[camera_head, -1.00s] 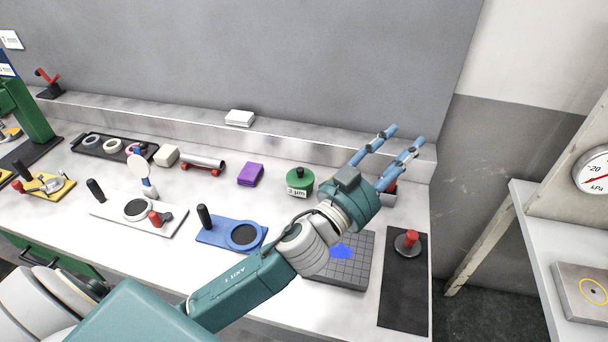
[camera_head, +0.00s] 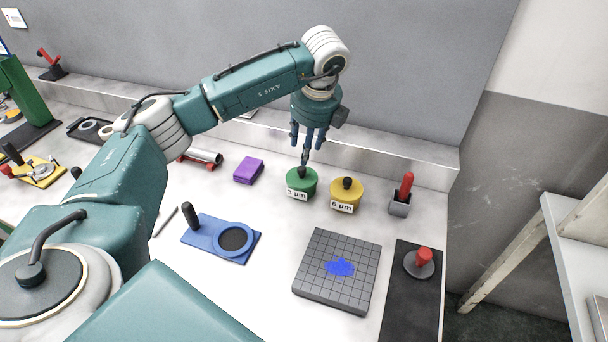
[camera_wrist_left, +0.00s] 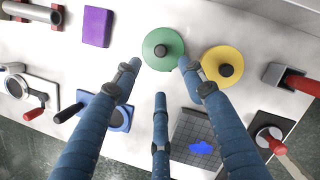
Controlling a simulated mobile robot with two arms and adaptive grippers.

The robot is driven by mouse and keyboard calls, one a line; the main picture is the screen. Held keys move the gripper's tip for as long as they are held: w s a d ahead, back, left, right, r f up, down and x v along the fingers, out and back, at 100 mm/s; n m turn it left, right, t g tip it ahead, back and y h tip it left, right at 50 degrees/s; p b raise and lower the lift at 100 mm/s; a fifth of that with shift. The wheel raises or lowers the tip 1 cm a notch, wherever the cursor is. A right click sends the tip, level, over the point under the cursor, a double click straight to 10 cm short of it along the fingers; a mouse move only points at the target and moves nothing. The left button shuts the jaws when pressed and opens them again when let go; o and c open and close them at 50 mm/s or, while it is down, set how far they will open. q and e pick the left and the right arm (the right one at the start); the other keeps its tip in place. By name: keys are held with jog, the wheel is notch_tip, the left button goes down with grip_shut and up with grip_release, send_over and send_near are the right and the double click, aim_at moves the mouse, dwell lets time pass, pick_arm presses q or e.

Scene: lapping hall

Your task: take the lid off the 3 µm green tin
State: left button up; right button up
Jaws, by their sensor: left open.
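The green tin (camera_head: 301,186) labelled 3 µm stands upright on the bench, its lid on, with a black knob (camera_head: 302,171) on top. My left gripper (camera_head: 308,150) points down just above the tin, its blue fingers apart and nothing between them. In the left wrist view, the green lid (camera_wrist_left: 163,43) and its dark knob show beyond the spread fingers (camera_wrist_left: 162,85), near the tips of two of them. I cannot tell whether any finger touches the lid. My right gripper is in neither view.
A yellow 6 µm tin (camera_head: 346,193) stands close to the right of the green one. A purple block (camera_head: 248,170) lies to the left, a grey holder with a red handle (camera_head: 401,200) to the right. A grey grooved plate (camera_head: 337,271) and a blue plate (camera_head: 222,238) lie in front.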

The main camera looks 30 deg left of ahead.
pick_arm(q)
send_over(302, 168)
jog(key=s+d, duration=0.1)
jog(key=d, duration=0.1)
jog(key=f, duration=0.3)
jog(key=f+p, duration=0.1)
jog(key=shift+s+a+f, duration=0.2)
jog(key=shift+a+f, duration=0.05)
jog(key=shift+f, duration=0.05)
jog(key=p+x, duration=0.1)
jog(key=x, duration=0.1)
jog(key=p+x, duration=0.1)
jog(key=x, duration=0.1)
jog(key=shift+w+f, duration=0.25)
jog(key=shift+f, duration=0.15)
jog(key=shift+w+a+f, duration=0.1)
jog(key=shift+f, duration=0.25)
grip_shut()
jog(key=shift+r, duration=0.1)
